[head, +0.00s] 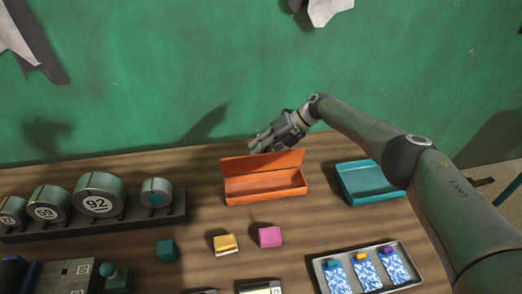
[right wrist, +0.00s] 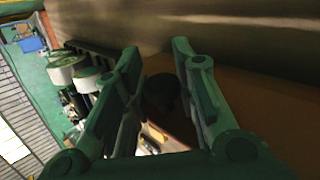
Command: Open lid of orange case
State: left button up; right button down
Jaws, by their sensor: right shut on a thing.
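The orange case (head: 265,190) stands on the wooden table, and its lid (head: 262,163) is raised and tilted up along the back edge. The case's inside shows from the front and looks empty. My right gripper (head: 258,146) is at the upper back edge of the lid, its arm coming in from the right. In the right wrist view, the right gripper's fingers (right wrist: 158,85) stand on either side of a dark round thing, with an orange-brown surface beside it. The gripper is shut on the lid; the exact contact is hard to see. My left gripper is out of view.
A teal open tray (head: 347,188) stands right of the case. In front are a yellow block (head: 226,244), a pink block (head: 269,237) and a teal block (head: 167,251). A metal tray (head: 318,273) holds patterned packs. A rack of numbered rolls (head: 98,200) stands left. A green wall is behind.

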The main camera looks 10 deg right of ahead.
jog(key=shift+w, duration=0.15)
dwell(0.3)
jog(key=c, duration=1.2)
grip_release()
jog(key=shift+f, duration=0.1)
jog(key=v, duration=1.2)
jog(key=shift+w, duration=0.15)
